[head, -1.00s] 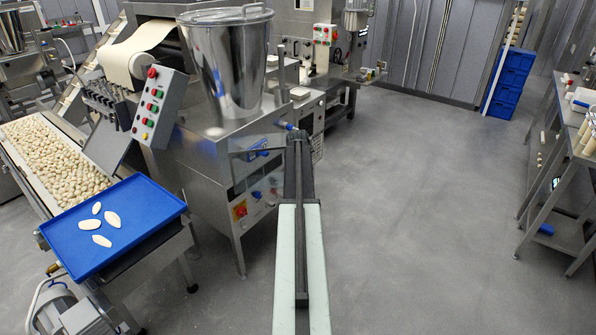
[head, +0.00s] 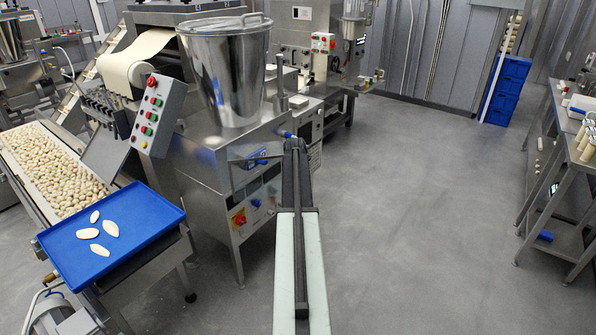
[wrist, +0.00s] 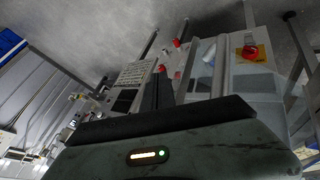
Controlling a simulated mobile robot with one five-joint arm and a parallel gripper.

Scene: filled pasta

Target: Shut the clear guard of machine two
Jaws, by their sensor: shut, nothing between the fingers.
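The machine beside my arm has a steel cabinet (head: 208,190) with a front panel of controls. A small clear guard (head: 256,160) is on the front of this cabinet, over a blue part, and looks like a thin tilted pane. No label that I can read says which machine is two. My gripper (head: 294,146) is shut and empty, just right of the guard's right end in the head view. I cannot tell whether it touches the guard. In the wrist view my gripper (wrist: 162,80) points at the cabinet front. The guard's hinge is not clear.
A large steel hopper (head: 228,70) stands on the cabinet. A grey button box (head: 158,115) and a blue tray (head: 108,225) with pasta pieces are on the left. A work table (head: 570,130) is on the right. The floor (head: 420,220) between is clear.

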